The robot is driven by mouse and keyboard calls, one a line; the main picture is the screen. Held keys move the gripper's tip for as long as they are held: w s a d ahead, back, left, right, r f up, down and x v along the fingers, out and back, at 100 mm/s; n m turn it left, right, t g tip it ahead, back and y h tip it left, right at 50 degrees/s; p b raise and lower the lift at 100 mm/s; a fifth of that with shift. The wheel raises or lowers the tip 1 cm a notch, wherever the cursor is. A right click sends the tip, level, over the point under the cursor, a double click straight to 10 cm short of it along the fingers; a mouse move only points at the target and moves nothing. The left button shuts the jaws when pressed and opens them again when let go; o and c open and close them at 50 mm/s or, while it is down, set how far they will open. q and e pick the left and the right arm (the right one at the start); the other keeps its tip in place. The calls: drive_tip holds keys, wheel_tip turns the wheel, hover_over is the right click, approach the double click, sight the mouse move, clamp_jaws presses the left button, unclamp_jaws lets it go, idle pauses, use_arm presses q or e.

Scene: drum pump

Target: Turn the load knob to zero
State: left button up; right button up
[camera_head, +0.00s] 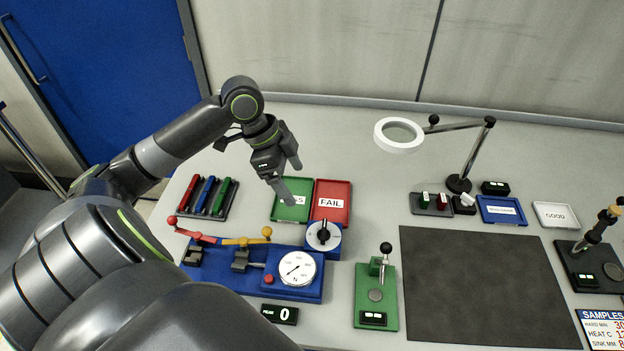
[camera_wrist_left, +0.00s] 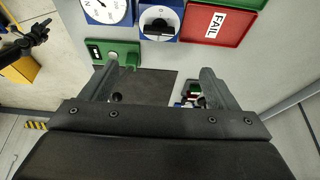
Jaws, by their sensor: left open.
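The load knob (camera_head: 323,235) is a black bar-shaped knob on a round white dial, set on a blue block. It also shows at the top of the left wrist view (camera_wrist_left: 158,24). Its exact setting is too small to read.
A round gauge (camera_head: 297,269) on the blue tester stands left of the knob. A green stand (camera_head: 376,312) with an upright lever is in front. The green PASS tray (camera_head: 291,212) and red FAIL tray (camera_head: 331,188) lie behind. A dark mat (camera_head: 480,285) is clear at right.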

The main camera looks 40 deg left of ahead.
use_arm(q)
wheel_tip(320, 180, down, 2)
drive_tip(key=d, duration=0.2)
approach(324, 229)
drive_tip(key=f, duration=0.1)
drive_tip(key=p+x, duration=0.1)
drive_tip(key=x, duration=0.5)
drive_tip(key=shift+w+d+f, duration=0.15)
drive_tip(key=shift+d+f, duration=0.05)
drive_tip(key=shift+d, duration=0.1)
drive_tip(key=shift+w+d+f, duration=0.1)
drive_tip(key=shift+d+f, duration=0.05)
drive_tip(key=shift+f, duration=0.4)
use_arm(e)
drive_tip(key=shift+s+d+r, duration=0.3)
drive_tip(key=shift+s+d, duration=0.2)
drive_tip(key=shift+d, duration=0.1)
drive_tip(key=shift+s+d+r, duration=0.25)
drive_tip(key=shift+s+d, duration=0.25)
drive_tip(key=shift+d, duration=0.05)
